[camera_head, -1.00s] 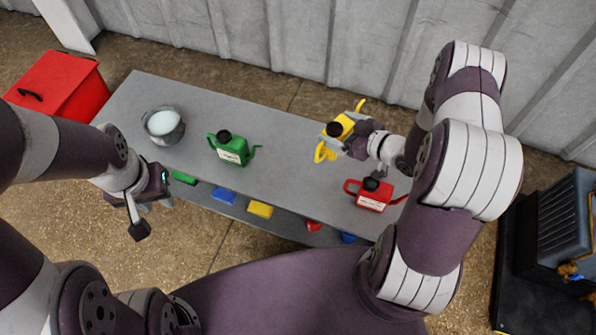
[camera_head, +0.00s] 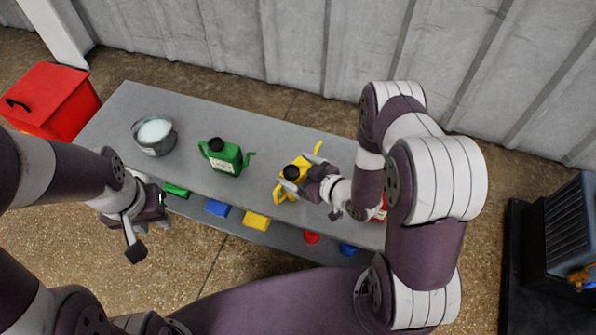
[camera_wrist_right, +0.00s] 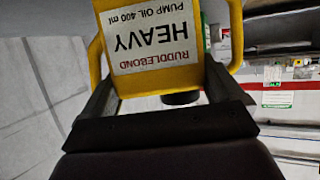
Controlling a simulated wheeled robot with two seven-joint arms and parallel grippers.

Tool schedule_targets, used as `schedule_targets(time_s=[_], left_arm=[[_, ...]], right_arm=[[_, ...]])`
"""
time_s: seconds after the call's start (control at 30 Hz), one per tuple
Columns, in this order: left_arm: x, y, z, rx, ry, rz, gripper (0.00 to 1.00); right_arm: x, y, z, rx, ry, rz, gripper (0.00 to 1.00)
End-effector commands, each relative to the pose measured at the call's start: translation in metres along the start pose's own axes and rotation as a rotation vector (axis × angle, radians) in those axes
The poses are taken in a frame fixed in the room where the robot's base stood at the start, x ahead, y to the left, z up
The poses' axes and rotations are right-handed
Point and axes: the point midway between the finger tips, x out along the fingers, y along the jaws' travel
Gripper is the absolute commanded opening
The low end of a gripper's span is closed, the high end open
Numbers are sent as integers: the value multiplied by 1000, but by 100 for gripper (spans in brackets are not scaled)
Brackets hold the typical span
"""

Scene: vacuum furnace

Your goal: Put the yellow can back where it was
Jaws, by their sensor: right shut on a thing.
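The yellow can (camera_head: 299,167) with a black cap is over the grey table (camera_head: 110,115), between the green can (camera_head: 224,157) and the mostly hidden red can (camera_head: 379,212). My right gripper (camera_head: 291,184) is shut on the yellow can. In the right wrist view the yellow can (camera_wrist_right: 205,75) fills the space between my fingers, its label reading "HEAVY" upside down. I cannot tell whether its base touches the table. My left gripper (camera_head: 150,235) hangs off the table's front left; I cannot tell whether it is open.
A metal bucket (camera_head: 154,138) with pale contents stands at the table's left. A lower shelf (camera_head: 280,231) carries several coloured blocks (camera_head: 216,208) and round pieces (camera_head: 311,237). A red box (camera_head: 55,100) is at far left, and a dark machine (camera_head: 565,235) at right. Table space behind the green can is clear.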

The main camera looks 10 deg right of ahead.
Motion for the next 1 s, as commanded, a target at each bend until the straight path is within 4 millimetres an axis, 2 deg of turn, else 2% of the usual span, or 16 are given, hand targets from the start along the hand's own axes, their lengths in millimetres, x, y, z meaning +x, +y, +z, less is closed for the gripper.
schedule_targets(time_s=[0.03, 0.07, 0.1, 0.33, 0.43, 0.57, 0.83, 1.0], left_arm=[[2, 0, 0, 0, 0, 0, 35], [2, 0, 0, 0, 0, 0, 35], [1, 0, 0, 0, 0, 0, 35], [0, 0, 0, 0, 0, 0, 35], [-5, 0, 0, 0, 0, 0, 35], [-15, 0, -2, 0, 0, 0, 35], [-36, 0, -4, 0, 0, 0, 35], [-41, 0, -5, 0, 0, 0, 35]], right_arm=[[1, 0, 3, 0, 0, 0, 55], [1, 0, 3, 0, 0, 0, 96], [1, 0, 2, 0, 0, 0, 100], [0, 0, 0, 0, 0, 0, 100], [-8, 1, -3, 2, -1, 1, 100], [-31, 1, -5, 5, -1, 4, 100], [-93, 2, -5, 6, -1, 7, 100], [-116, 1, -2, 3, 0, 3, 100]])
